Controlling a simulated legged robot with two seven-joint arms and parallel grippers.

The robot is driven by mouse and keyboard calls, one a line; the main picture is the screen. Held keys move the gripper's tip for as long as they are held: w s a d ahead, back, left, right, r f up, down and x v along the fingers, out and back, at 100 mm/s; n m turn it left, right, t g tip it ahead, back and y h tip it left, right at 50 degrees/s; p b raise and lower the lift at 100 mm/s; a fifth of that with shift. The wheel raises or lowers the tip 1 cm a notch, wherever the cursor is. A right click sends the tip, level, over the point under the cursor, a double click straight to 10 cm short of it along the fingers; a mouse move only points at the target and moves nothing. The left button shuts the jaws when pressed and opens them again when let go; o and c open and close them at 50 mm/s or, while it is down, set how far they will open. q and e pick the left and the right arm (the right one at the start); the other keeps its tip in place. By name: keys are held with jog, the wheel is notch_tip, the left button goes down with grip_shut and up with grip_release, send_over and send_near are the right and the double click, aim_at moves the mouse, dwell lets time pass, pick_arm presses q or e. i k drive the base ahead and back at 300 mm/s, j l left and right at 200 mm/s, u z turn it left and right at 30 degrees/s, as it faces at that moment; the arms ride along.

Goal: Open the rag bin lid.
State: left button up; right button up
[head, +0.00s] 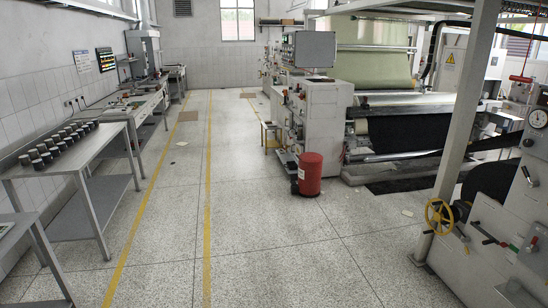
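A red cylindrical bin (310,174), which looks like the rag bin, stands upright on the floor near the middle of the head view, a little right of centre. It stands in front of the grey-white machine cabinet. Its top looks covered, with the lid (311,157) seemingly down; fine detail is too small to tell. A small dark part shows at its lower left. Neither of my grippers is in view.
A metal table (75,155) with several dark cylinders runs along the left. Yellow floor lines (208,180) mark the aisle. A machine with a yellow handwheel (439,216) and a grey post (460,120) stand at right. The speckled floor (260,240) before the bin is clear.

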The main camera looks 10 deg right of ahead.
aim_at(307, 156)
jog(key=i+z, duration=0.35)
jog(key=i, duration=2.1)
jog(key=i+l, duration=0.1)
jog(key=i, duration=2.55)
jog(key=i+u, duration=0.35)
jog(key=i, duration=0.2)
jog(key=i+l+u, duration=0.3)
jog(key=i, duration=0.2)
jog(key=i+l+u, duration=0.35)
jog(key=i, duration=0.15)
